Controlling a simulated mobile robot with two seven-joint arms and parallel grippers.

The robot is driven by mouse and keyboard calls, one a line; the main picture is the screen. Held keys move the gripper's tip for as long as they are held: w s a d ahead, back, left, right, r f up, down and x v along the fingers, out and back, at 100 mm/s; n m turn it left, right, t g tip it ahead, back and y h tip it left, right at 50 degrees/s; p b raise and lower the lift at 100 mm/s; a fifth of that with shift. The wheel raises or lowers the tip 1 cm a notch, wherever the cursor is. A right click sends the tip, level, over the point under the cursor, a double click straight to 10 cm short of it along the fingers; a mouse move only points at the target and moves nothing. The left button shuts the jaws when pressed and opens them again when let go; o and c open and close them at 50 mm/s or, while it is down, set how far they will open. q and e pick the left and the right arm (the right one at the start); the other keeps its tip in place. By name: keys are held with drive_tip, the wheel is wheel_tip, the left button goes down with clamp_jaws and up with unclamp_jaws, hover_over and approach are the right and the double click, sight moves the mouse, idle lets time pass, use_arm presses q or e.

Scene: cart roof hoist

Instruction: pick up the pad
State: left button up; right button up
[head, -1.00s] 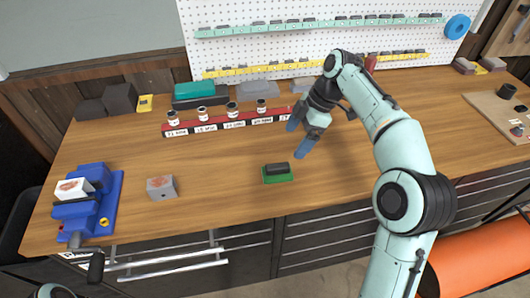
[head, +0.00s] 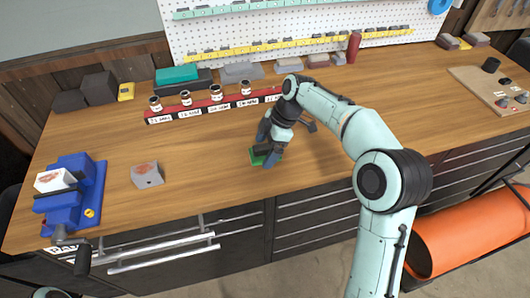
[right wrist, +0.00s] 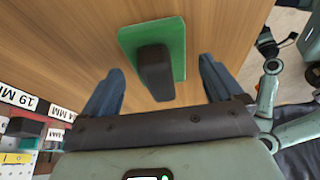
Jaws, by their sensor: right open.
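The pad is a green plate (head: 256,158) with a black block-shaped handle on top, lying on the wooden workbench. In the head view my right gripper (head: 267,147) is over it and covers most of it. In the right wrist view the green plate (right wrist: 172,35) and black handle (right wrist: 154,72) show clearly. There my open right gripper (right wrist: 160,87) has one blue finger on each side of the handle, with a gap on both sides. My left gripper is not in view.
A blue vise (head: 72,195) holding a block stands at the left, with a grey block (head: 147,175) beside it. A red labelled rack (head: 190,113) with small jars is behind the pad. Bare bench lies around the pad.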

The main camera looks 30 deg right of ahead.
drive_tip(key=shift+a+f, duration=0.1)
drive_tip(key=shift+f, duration=0.15)
drive_tip(key=c, duration=1.1)
drive_tip(key=shift+c, duration=0.2)
wheel_tip(320, 180, up, 10)
drive_tip(key=shift+w+r+p, duration=0.1)
drive_tip(key=shift+r+p, duration=0.15)
drive_tip(key=shift+p, duration=0.8)
wheel_tip(320, 180, up, 10)
drive_tip(key=f+p, duration=0.1)
drive_tip(key=p, duration=0.2)
hover_over(265, 145)
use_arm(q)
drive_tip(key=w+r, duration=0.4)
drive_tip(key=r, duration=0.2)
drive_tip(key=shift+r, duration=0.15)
use_arm(e)
drive_tip(key=shift+r, duration=0.3)
